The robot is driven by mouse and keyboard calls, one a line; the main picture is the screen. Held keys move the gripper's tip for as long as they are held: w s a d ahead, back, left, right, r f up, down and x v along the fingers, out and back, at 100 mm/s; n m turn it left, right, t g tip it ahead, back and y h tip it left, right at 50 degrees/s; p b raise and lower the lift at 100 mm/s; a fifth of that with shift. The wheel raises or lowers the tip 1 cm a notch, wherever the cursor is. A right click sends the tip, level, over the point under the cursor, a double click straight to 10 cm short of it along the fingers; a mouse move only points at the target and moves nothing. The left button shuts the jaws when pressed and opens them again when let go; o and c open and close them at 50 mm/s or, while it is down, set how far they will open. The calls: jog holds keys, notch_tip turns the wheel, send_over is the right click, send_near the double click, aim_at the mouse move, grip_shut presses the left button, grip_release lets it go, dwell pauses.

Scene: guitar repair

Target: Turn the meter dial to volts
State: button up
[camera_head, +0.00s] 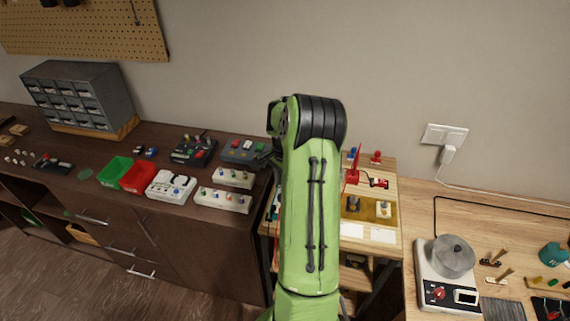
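I cannot make out for certain which thing is the meter or its dial. Candidates on the dark bench are a dark box with several coloured knobs (194,150) and a grey-blue box (240,150) just left of my arm. My green arm rises through the middle of the view and bends away from me at a black joint. Dark parts of my gripper (265,158) seem to show at the arm's left edge, close to the grey-blue box. Its fingers are too small and too hidden to read. My arm hides part of the small wooden table behind it.
The dark bench also holds a drawer cabinet (80,97), a green bin (115,171), a red bin (139,176), a white box (171,187) and knob strips (223,199). At right, a white heater with a pot (447,272) stands on a wooden bench (480,222).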

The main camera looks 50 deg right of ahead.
notch_tip(320, 180, up, 11)
jog(key=p, duration=0.1)
jog(key=shift+r, duration=0.2)
